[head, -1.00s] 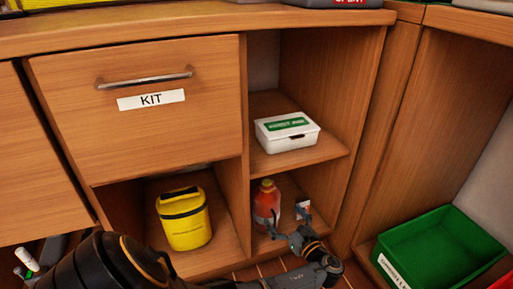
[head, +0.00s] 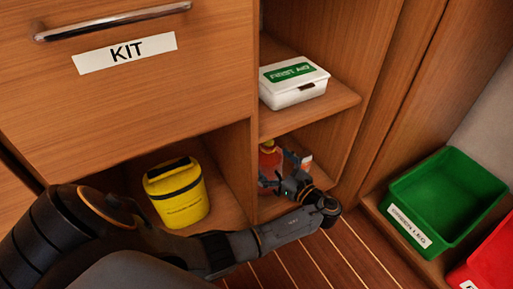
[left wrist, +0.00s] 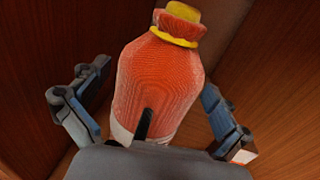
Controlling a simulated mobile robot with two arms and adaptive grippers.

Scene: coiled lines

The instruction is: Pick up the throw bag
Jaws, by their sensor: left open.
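The throw bag (head: 269,160) appears to be the orange-red, bottle-shaped bag with a yellow top, upright in the lower right cubby of the cabinet. In the left wrist view the bag (left wrist: 165,75) fills the middle, with a dark strap and a pale band low down. My left gripper (head: 284,172) reaches into the cubby in front of it and partly hides it. In the left wrist view my left gripper (left wrist: 152,88) is open, one finger on each side of the bag, with gaps visible. My right gripper is not in view.
A yellow container (head: 178,195) with a dark band stands in the cubby to the left. A white first aid box (head: 293,88) sits on the shelf above. A small white and red item (head: 306,161) is right of the bag. Green (head: 460,190) and red (head: 490,262) bins stand right.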

